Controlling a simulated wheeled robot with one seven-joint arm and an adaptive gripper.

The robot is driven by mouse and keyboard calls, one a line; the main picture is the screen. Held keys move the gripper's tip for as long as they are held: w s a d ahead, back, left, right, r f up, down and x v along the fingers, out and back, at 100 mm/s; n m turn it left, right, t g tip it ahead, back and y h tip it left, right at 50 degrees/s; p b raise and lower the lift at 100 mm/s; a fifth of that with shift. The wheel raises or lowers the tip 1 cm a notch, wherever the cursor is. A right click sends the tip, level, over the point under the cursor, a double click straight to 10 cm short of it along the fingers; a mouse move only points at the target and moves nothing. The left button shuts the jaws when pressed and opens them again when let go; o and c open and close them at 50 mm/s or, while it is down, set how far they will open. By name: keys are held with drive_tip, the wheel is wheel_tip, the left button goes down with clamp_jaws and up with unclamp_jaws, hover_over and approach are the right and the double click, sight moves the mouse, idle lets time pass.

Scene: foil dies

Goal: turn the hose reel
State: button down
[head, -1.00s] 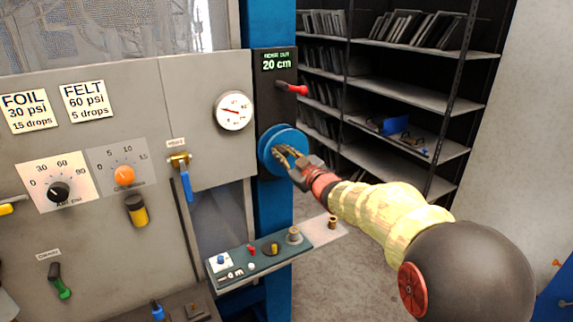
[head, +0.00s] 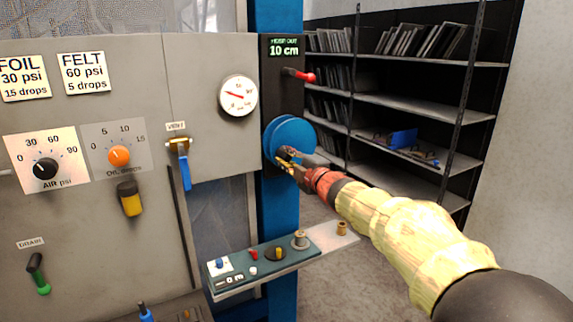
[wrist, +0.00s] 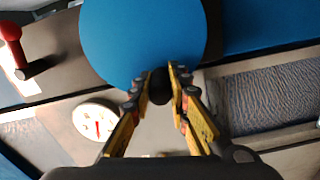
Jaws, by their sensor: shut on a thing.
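The hose reel (head: 290,134) is a round blue disc on a dark panel fixed to a blue post. Above it a small display (head: 283,50) reads 10 cm. My gripper (head: 284,160) is at the lower part of the reel's face. In the wrist view the reel (wrist: 140,40) fills the top middle. There my gripper (wrist: 160,82) has its fingers shut on a dark round knob (wrist: 159,88) at the reel's edge. The knob is mostly hidden in the head view.
A red-handled lever (head: 300,75) sticks out above the reel. A pressure gauge (head: 238,96) and a blue-handled valve (head: 183,165) are to the left. A small control shelf (head: 265,268) juts out below. Dark shelving (head: 410,105) stands behind at right.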

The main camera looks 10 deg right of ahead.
drive_tip(key=shift+d+f+n+b, duration=0.1)
drive_tip(key=shift+f+n+b, duration=0.55)
drive_tip(key=shift+n+b, duration=0.3)
drive_tip(key=c, duration=1.7)
unclamp_jaws()
drive_tip(key=shift+r, duration=0.1)
drive_tip(key=v, duration=1.2)
